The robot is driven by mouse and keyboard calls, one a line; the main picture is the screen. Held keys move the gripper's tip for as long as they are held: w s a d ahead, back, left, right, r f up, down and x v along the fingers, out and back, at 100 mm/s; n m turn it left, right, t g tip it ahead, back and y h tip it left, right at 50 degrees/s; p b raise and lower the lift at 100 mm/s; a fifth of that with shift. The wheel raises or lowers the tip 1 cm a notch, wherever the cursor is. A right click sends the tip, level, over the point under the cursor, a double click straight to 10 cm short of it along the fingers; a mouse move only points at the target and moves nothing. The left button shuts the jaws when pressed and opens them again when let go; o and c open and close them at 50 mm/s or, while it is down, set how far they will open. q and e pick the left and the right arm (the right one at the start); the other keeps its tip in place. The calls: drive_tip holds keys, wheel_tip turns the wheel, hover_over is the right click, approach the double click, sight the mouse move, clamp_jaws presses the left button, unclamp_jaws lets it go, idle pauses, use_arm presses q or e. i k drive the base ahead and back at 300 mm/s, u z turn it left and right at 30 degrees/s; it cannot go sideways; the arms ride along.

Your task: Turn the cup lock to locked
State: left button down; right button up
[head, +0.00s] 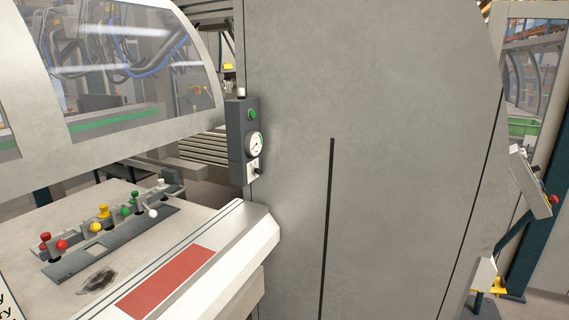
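A narrow dark grey control box (236,140) is fixed upright at the left edge of the large grey machine cabinet. It carries a green button (252,115) and a round white dial gauge (255,146). Below the gauge is a small light plate with a dark knob (254,168). This may be the cup lock, but it is too small to read its setting. Neither of my grippers is in view, and nothing is touching the box.
The grey machine cabinet (390,140) fills the middle. At lower left, a worktop (110,195) holds a row of red, yellow, green and white knobs, with a white ledge and red panel (165,282) in front. A clear curved guard (130,60) stands above. A small console (530,180) is at right.

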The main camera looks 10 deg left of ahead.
sight(254, 171)
drive_tip(key=u, duration=0.2)
drive_tip(key=i, duration=1.2)
drive_tip(key=u, duration=0.45)
